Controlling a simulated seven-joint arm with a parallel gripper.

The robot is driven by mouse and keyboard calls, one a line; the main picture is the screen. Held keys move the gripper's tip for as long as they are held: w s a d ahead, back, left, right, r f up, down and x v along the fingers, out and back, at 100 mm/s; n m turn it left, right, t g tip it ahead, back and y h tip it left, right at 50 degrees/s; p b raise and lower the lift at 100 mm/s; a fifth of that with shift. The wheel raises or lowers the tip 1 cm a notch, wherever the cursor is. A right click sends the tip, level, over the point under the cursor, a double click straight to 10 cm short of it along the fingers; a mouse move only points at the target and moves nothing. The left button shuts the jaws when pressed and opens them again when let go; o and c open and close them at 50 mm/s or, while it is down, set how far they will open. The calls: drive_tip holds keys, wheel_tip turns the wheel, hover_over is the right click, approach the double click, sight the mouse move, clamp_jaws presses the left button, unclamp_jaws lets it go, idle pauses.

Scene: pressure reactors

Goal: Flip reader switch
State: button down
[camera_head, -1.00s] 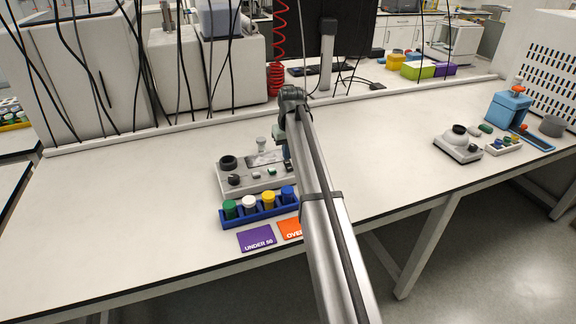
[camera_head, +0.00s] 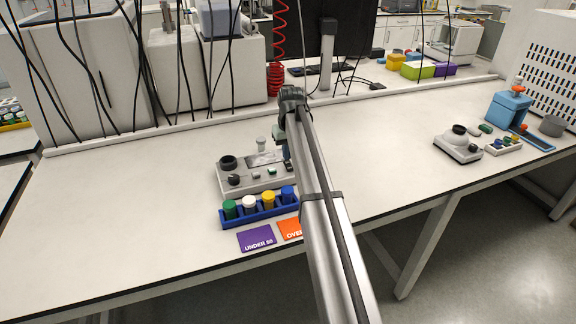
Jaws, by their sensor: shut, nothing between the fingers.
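The reader (camera_head: 248,180) is a light grey box on the white bench, left of my arm. It carries a dark round well at its left, a black knob (camera_head: 235,180), small buttons and a pale upright knob at its back. I cannot tell which part is the switch. My gripper (camera_head: 279,134) is at the reader's back right, by its right end. The gripper is small, seen from behind and mostly hidden by my arm, so contact with the reader cannot be told. My arm also hides the reader's right side.
A blue rack (camera_head: 260,212) with green, white, yellow and blue-capped vials stands in front of the reader. A purple card (camera_head: 257,239) and a partly hidden orange card (camera_head: 290,229) lie before it. Another device (camera_head: 457,146) stands at the right. The bench's left is clear.

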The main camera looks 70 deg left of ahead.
sight(288, 162)
drive_tip(key=shift+f, duration=0.85)
idle(1.1)
drive_tip(key=shift+r, duration=0.15)
wheel_tip(288, 162, up, 7)
drive_tip(key=shift+f, duration=0.15)
idle(0.8)
idle(0.4)
